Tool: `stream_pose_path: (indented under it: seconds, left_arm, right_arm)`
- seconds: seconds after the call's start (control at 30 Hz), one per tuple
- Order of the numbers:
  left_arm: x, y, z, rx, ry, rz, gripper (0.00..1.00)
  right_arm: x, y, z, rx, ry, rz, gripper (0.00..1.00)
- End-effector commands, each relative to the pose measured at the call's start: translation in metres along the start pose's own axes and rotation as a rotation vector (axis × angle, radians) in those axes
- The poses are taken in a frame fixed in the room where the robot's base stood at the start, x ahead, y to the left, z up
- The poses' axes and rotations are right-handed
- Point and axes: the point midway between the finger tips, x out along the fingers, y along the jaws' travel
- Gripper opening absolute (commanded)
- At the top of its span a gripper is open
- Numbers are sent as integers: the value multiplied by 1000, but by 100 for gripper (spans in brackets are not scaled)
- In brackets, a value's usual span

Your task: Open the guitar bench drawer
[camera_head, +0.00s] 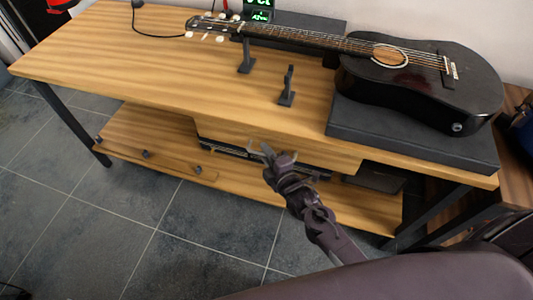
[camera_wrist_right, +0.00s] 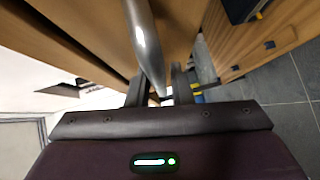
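The guitar bench (camera_head: 190,70) is a long wooden table with dark legs. Its drawer front (camera_head: 312,153) is a wooden panel under the front edge of the top; I see no clear gap showing it pulled out. My right gripper (camera_head: 268,152) is at this panel, near its middle. In the right wrist view, a curved silver handle (camera_wrist_right: 147,42) runs down between the two fingers of the right gripper (camera_wrist_right: 158,92). The fingers look apart, with a gap beside the handle. In the head view the gripper mostly hides the handle. My left gripper is not in view.
A black guitar (camera_head: 425,85) lies on a dark case (camera_head: 410,133) at the right of the bench top. Small dark stands (camera_head: 287,88) are mid-top. A lower shelf (camera_head: 150,135) with knobs lies below. The tiled floor (camera_head: 110,215) in front is clear.

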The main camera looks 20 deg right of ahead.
Motion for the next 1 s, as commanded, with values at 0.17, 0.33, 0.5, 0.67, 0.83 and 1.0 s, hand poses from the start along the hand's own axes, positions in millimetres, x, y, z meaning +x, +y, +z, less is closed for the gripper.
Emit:
stream_pose_path:
  seconds: [0.17, 0.33, 0.5, 0.67, 0.83, 1.0]
  left_arm:
    - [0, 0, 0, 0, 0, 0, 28]
    - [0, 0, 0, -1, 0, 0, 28]
    - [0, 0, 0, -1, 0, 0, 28]
    - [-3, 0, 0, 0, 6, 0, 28]
    - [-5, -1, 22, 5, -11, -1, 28]
    - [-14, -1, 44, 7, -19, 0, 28]
  right_arm:
    - [0, 0, 0, 0, 0, 0, 8]
    - [0, 0, 0, 0, 0, -1, 0]
    - [0, 0, 0, 0, 0, -1, 0]
    - [-4, -1, -4, 1, 0, -2, 0]
    - [-18, -4, -17, 1, 1, -4, 0]
    - [-44, -10, -43, 1, 2, -7, 0]
